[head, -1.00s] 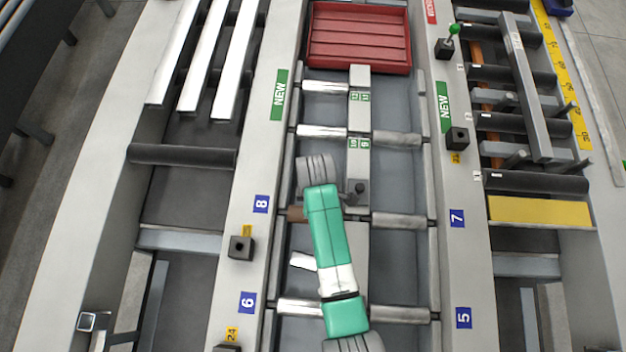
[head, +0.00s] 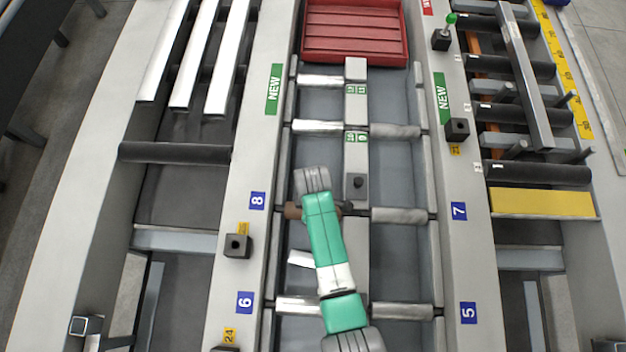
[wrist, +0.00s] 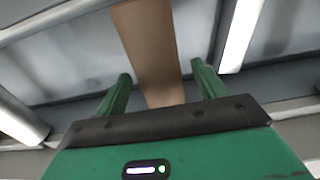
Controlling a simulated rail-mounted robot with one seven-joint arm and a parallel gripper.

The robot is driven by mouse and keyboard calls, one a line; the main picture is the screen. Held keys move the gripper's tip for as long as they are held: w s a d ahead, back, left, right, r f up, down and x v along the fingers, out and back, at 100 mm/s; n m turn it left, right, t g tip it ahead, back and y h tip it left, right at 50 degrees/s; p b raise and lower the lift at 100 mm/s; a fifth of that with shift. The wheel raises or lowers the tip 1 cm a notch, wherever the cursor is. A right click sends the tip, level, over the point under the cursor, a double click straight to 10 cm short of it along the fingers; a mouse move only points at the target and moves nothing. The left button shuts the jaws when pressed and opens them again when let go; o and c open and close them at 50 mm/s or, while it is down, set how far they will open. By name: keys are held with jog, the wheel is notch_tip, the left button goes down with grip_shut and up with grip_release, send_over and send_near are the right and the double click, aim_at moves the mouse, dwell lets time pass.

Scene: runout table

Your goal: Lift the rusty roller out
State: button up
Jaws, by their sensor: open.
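The rusty roller is a brown cylinder lying across the central lane; its left end (head: 292,211) shows beside my green arm in the head view, and a darker bit shows at the arm's right. My arm hides its middle. In the wrist view the brown roller (wrist: 148,42) runs from the top edge down between the two green fingers. My gripper (wrist: 161,75) is open, with one finger on each side of the roller and visible gaps between. I cannot tell how deep the fingers reach. In the head view my gripper is hidden under the arm.
Grey rollers (head: 396,131) cross the lane above and below. A grey central bar (head: 356,105) with a dark knob (head: 357,182) runs along it. A red crate (head: 355,42) stands at the lane's far end. Side rails carry black blocks (head: 457,128) and blue number plates.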

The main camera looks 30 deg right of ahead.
jog(key=c, duration=1.4)
notch_tip(320, 180, up, 10)
jog(key=p, duration=0.3)
jog(key=shift+r, duration=0.1)
notch_tip(320, 180, up, 9)
jog(key=p, duration=0.9)
jog(key=shift+p, duration=0.35)
